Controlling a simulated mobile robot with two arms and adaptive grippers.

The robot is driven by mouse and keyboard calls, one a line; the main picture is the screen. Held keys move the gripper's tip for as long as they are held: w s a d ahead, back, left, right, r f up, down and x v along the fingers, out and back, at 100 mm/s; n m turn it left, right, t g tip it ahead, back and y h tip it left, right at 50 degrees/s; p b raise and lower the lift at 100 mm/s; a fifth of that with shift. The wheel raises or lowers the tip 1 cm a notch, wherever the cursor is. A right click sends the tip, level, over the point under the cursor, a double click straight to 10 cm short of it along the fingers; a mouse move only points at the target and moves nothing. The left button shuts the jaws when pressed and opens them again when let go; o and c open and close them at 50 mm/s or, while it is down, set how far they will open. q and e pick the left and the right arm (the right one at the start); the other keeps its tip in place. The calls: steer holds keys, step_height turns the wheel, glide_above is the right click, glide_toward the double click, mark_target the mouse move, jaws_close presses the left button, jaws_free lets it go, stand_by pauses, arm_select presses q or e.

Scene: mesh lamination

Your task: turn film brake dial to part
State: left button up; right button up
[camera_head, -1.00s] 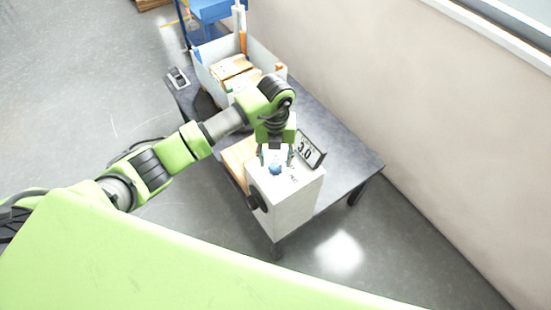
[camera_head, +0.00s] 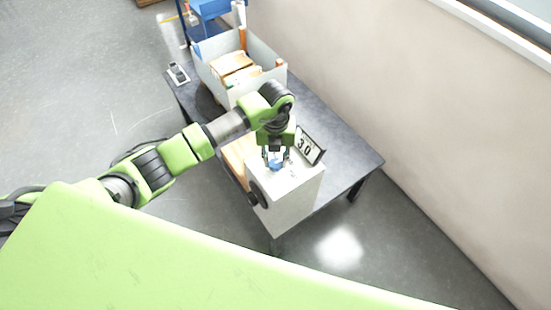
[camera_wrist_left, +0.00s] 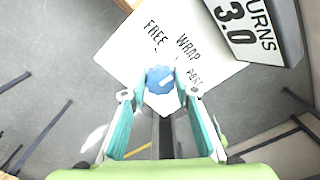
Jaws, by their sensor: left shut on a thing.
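The film brake dial is a small blue knob (camera_wrist_left: 160,80) with a pale pointer mark, on top of a white box (camera_head: 291,207). Dark words "FREE", "WRAP" and a partly hidden one that looks like "PART" are printed around it. The mark points up and right, between "WRAP" and the partly hidden word. My left gripper (camera_wrist_left: 159,88) comes down from above with its fingers on both sides of the knob, shut on it. The knob also shows between the fingers in the head view (camera_head: 276,164). My right gripper is not in view.
A sign (camera_head: 310,146) reading "TURNS 3.0" stands behind the box. A grey bin (camera_head: 213,82) with wooden pieces is at the table's far end, beside a small dark device (camera_head: 178,73). The table's (camera_head: 345,160) right part is clear. A wall runs along the right.

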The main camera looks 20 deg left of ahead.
mark_target(277, 162)
arm_select(q)
steer(key=shift+w+f+m+b, duration=0.1)
steer(key=shift+f+m+b, duration=0.05)
steer(key=shift+m+b, duration=0.9)
steer(key=m+b, duration=0.7)
steer(key=b, duration=0.1)
steer(key=shift+d, duration=0.2)
steer(key=shift+r+m+b, duration=0.2)
steer(key=shift+m+b, duration=1.15)
steer(key=shift+b, duration=0.25)
steer(key=o, duration=1.1)
step_height(277, 162, up, 12)
steer(key=shift+d+r, duration=0.1)
